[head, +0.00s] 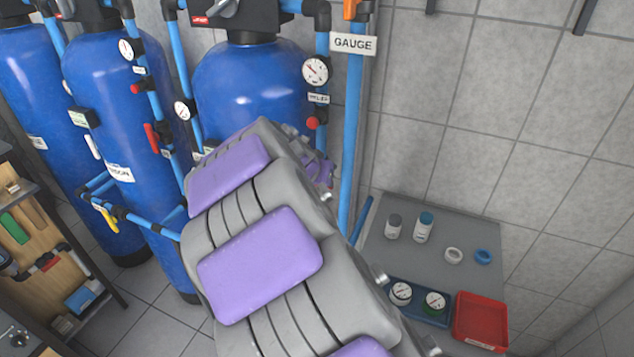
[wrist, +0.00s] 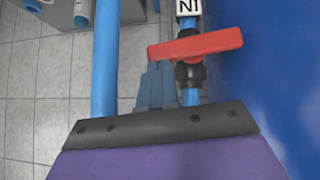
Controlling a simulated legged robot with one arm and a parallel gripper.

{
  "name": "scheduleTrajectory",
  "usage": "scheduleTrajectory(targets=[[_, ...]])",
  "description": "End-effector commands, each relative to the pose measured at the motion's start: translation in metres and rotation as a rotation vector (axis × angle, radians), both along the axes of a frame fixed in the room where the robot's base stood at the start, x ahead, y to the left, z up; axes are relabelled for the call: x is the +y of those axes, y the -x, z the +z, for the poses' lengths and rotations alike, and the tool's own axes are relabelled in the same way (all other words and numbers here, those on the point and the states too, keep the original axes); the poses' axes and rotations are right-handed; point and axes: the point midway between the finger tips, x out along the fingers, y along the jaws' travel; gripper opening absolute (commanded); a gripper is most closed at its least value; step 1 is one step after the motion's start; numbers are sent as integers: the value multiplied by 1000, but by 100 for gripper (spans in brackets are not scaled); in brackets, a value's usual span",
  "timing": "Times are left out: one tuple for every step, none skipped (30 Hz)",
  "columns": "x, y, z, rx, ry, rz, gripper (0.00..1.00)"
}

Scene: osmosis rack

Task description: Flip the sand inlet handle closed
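In the wrist view a red valve handle (wrist: 195,45) lies nearly crosswise over a blue pipe (wrist: 190,95), with a black valve body (wrist: 191,74) under it. A white label (wrist: 189,7) reading "N1" sits just above. My gripper (wrist: 160,125) shows at the bottom as a dark edge with screws and a purple body, below the handle and apart from it. In the head view my arm hides most of my gripper, and I cannot tell which red handle there is the sand inlet's.
Blue tanks (head: 250,85) with pipes and gauges stand along the wall. A vertical blue pipe (head: 354,120) runs beside my arm. A grey table (head: 400,260) at right holds bottles, rings, gauges and a red tray (head: 480,320). In the wrist view another blue pipe (wrist: 105,60) stands left.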

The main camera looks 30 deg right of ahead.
Motion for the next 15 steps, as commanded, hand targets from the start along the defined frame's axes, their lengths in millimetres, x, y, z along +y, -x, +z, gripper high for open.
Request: scheduleTrajectory(targets=[[-2,2,-2,-25,-18,-3,0],[-2,2,-2,-37,-25,0,0],[-2,1,-2,-33,-21,1,0],[-2,2,-3,-32,-20,1,0],[-2,2,-3,-32,-20,1,0],[-3,3,-4,-31,-20,2,0],[-3,3,-4,-30,-20,1,0],[-3,4,-4,-30,-20,2,0],[-4,4,-5,-30,-20,2,0],[-4,4,-5,-30,-20,2,0],[-4,5,-5,-29,-19,1,0],[-5,5,-6,-29,-19,1,0],[-5,5,-6,-29,-20,1,0],[-5,5,-6,-29,-20,1,0],[-5,5,-6,-28,-19,0,0]])
